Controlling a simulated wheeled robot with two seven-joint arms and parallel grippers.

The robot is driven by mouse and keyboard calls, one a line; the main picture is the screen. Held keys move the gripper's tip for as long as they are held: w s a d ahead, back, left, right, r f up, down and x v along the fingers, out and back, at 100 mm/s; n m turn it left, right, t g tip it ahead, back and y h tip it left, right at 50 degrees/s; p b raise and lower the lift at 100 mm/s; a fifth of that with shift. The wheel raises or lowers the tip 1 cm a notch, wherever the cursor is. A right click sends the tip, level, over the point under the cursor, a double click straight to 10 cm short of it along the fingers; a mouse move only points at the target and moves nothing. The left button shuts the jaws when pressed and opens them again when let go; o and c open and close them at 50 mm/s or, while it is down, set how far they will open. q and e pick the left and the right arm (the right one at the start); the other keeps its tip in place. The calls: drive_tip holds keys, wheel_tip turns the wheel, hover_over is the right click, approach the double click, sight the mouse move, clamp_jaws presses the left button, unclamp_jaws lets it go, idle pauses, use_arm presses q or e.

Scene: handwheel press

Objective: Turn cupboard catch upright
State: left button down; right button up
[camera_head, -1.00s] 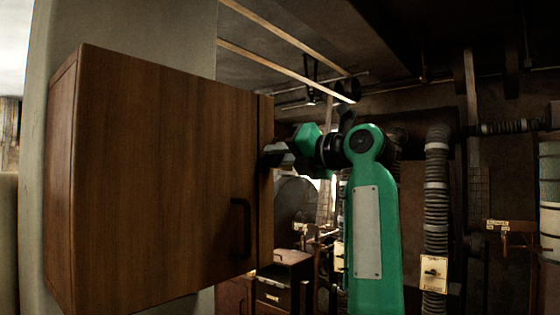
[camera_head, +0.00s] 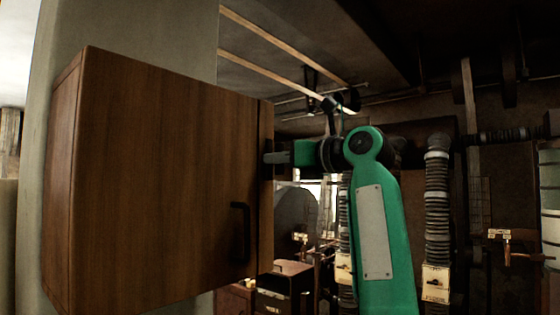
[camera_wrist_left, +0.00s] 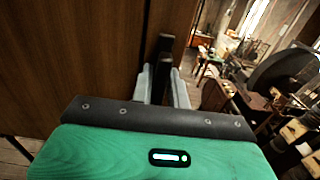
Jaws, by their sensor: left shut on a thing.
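The brown wooden cupboard (camera_head: 150,180) fills the left of the head view, its door shut, with a black handle (camera_head: 240,232) low near the right edge. My left gripper (camera_head: 273,157) is at the cupboard's right edge, above the handle's height. In the left wrist view its pale fingers (camera_wrist_left: 161,88) stand on both sides of the dark catch (camera_wrist_left: 163,52) and are shut on it. The catch is a narrow black bar, partly hidden between the fingers. In the head view it is too small and dark to tell its angle. My right gripper is not in view.
The cupboard hangs by a grey column (camera_head: 120,35). Ribbed pipes (camera_head: 437,195) rise behind my green arm. A dark cabinet (camera_head: 285,280) stands lower, behind the cupboard. The space right of the gripper holds my arm.

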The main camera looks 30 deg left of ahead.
use_arm(q)
drive_tip(key=shift+f, duration=0.1)
idle(0.4)
drive_tip(key=c, duration=1.4)
unclamp_jaws()
drive_tip(key=shift+c, duration=0.2)
drive_tip(key=shift+d, duration=0.35)
drive_tip(key=d+b, duration=0.5)
drive_tip(key=d, duration=0.8)
drive_tip(key=shift+s, duration=0.45)
